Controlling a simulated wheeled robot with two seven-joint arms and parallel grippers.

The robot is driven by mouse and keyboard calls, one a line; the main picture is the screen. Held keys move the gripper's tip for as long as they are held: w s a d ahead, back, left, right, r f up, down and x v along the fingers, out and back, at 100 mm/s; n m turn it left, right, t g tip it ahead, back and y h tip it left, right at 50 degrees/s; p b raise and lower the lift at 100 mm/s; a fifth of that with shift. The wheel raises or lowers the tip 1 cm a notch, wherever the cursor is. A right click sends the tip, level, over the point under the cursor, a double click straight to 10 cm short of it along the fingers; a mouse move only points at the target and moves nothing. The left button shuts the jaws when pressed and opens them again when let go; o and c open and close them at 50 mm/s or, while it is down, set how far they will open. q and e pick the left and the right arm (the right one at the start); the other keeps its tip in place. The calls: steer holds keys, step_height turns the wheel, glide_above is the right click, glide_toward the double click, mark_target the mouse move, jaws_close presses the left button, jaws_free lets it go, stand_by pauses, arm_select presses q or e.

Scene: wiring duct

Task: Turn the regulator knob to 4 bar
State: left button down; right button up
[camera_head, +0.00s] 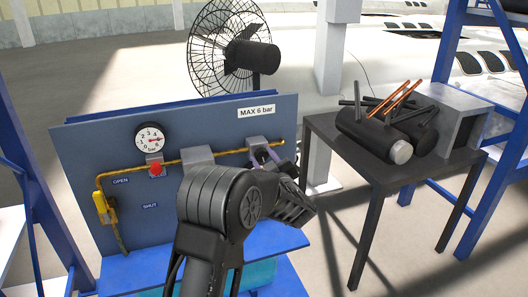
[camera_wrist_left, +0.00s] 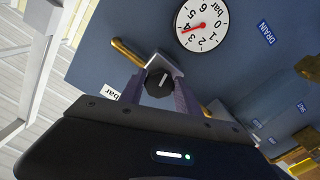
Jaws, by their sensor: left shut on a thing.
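The regulator knob (camera_wrist_left: 158,83) is black with a pale mark on its face. It sits on a grey body on the blue panel (camera_head: 100,150). My left gripper (camera_wrist_left: 160,92) is shut on the knob, one finger on each side, in the left wrist view. In the head view my left gripper (camera_head: 268,157) reaches the panel's right part, and the arm and fingers largely hide the knob. The white gauge (camera_head: 149,137) also shows in the left wrist view (camera_wrist_left: 203,25), upside down. My right gripper is not in view.
A red button (camera_head: 155,170) is below the gauge. A yellow valve handle (camera_head: 102,207) is at the panel's left, by the OPEN and SHUT labels. A MAX 6 bar label (camera_head: 257,112) is at upper right. A dark table (camera_head: 375,165) with cylinders stands to the right.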

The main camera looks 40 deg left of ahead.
arm_select(q)
steer(key=shift+m+p, duration=0.8)
steer(key=shift+m, duration=0.4)
steer(key=shift+f, duration=0.1)
steer(key=c, duration=0.9)
jaws_free()
steer(key=shift+o, duration=0.2)
steer(key=v, duration=0.7)
steer(key=shift+s+d+b, duration=0.25)
steer(key=shift+d+b, duration=0.1)
